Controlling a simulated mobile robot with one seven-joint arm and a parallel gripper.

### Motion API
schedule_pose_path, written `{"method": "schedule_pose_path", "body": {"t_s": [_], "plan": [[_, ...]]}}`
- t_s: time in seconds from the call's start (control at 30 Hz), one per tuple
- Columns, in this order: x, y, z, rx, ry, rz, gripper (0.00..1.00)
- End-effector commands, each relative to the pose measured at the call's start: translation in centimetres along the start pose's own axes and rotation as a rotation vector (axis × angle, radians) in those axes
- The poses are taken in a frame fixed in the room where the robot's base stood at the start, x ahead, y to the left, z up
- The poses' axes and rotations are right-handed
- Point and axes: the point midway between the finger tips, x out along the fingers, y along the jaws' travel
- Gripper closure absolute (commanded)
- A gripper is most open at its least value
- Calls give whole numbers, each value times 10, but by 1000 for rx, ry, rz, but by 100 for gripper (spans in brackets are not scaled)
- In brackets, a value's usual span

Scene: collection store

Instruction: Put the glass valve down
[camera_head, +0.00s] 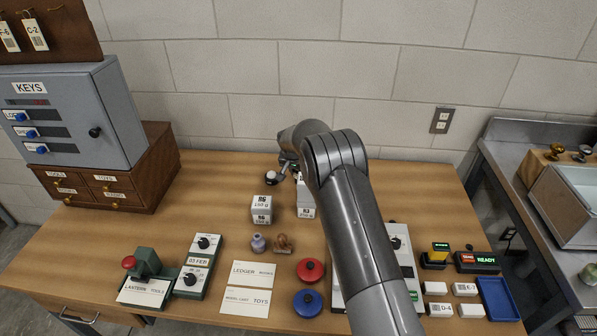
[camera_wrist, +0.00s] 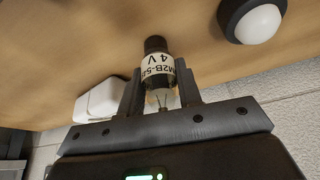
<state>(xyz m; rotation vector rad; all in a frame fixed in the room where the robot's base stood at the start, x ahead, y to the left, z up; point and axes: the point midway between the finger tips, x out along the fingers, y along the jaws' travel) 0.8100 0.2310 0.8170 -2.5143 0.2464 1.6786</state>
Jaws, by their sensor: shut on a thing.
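The glass valve (camera_wrist: 157,68) has a black cap, a pale printed label reading "4 V" and a clear glass part. It sits between the two dark fingers of my gripper (camera_wrist: 160,86) in the wrist view, and the gripper is shut on it. The wood table top shows behind it. I cannot tell whether the valve touches the table. In the head view my arm reaches to the back of the table (camera_head: 215,190) and hides most of the gripper and the valve.
A white dome on a dark base (camera_wrist: 252,20) and a white rounded block (camera_wrist: 100,99) flank the valve. The key cabinet (camera_head: 75,112) is at the left. The wall (camera_head: 330,60) rises close behind.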

Motion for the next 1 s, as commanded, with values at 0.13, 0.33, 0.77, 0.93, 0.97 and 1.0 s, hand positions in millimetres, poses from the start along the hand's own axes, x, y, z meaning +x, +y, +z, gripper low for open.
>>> {"method": "schedule_pose_path", "body": {"t_s": [0.13, 0.33, 0.77, 0.93, 0.97, 1.0], "plan": [[-1, 0, -1, 0, 1, -1, 90], [2, 0, 1, 0, 0, 0, 67], [2, 0, 1, 0, 0, -1, 46], [-5, 0, -1, 0, 1, -1, 46], [-8, 0, -1, 0, 1, -1, 46], [-14, -1, -1, 0, 2, -2, 46]]}}
